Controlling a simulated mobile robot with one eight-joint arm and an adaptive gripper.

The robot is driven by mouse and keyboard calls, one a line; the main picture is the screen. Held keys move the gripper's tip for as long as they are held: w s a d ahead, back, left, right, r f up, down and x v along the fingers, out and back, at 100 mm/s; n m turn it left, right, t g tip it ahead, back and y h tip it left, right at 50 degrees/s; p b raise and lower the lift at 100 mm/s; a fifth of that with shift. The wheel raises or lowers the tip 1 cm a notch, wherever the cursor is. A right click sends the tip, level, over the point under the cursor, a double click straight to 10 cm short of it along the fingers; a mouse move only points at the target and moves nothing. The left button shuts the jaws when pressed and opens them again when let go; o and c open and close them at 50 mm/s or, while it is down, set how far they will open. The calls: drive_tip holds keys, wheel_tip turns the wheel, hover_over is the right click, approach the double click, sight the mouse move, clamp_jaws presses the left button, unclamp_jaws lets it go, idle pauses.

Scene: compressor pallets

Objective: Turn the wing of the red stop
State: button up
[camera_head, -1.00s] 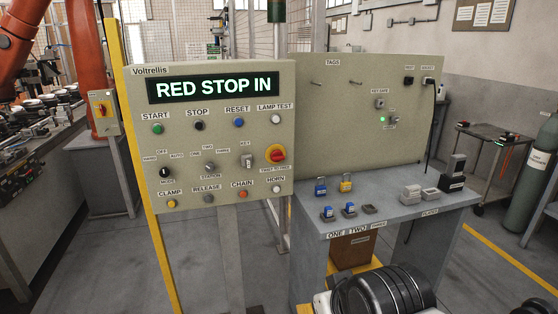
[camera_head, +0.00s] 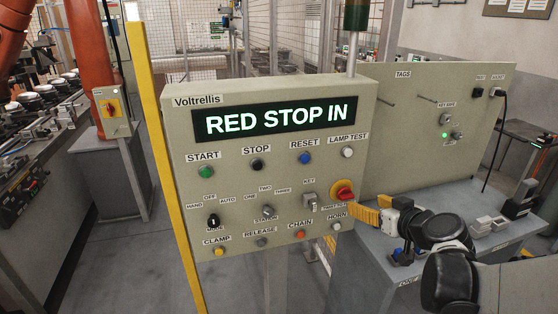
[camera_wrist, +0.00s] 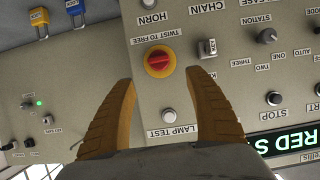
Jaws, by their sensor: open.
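The red stop (camera_head: 343,191) is a red knob with a wing on a yellow round base, at the right side of the Voltrellis control panel (camera_head: 185,160). The panel's display reads RED STOP IN. In the wrist view, upside down, the red stop (camera_wrist: 159,61) sits above its TWIST TO FREE label in the picture's inverted sense. My gripper (camera_wrist: 162,77) is open and empty there, its two yellow-orange fingers on either side below the stop. In the head view my gripper (camera_head: 366,212) is just right of and below the stop. Its distance from the panel is unclear.
The key switch (camera_head: 310,201), lamp test button (camera_head: 348,152) and horn button (camera_head: 336,227) lie close around the stop. A grey bench (camera_head: 440,195) and an upright TAGS board (camera_head: 420,120) stand to the right. A yellow post (camera_head: 160,160) stands left of the panel.

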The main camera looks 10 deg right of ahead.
sight(347, 195)
drive_tip(key=b+x, duration=0.3)
drive_tip(key=x, duration=0.6)
drive_tip(key=shift+d+f, duration=0.1)
drive_tip(key=shift+f, duration=0.05)
drive_tip(key=shift+w+f, duration=0.1)
drive_tip(key=shift+w, duration=0.35)
drive_tip(key=shift+c, duration=0.2)
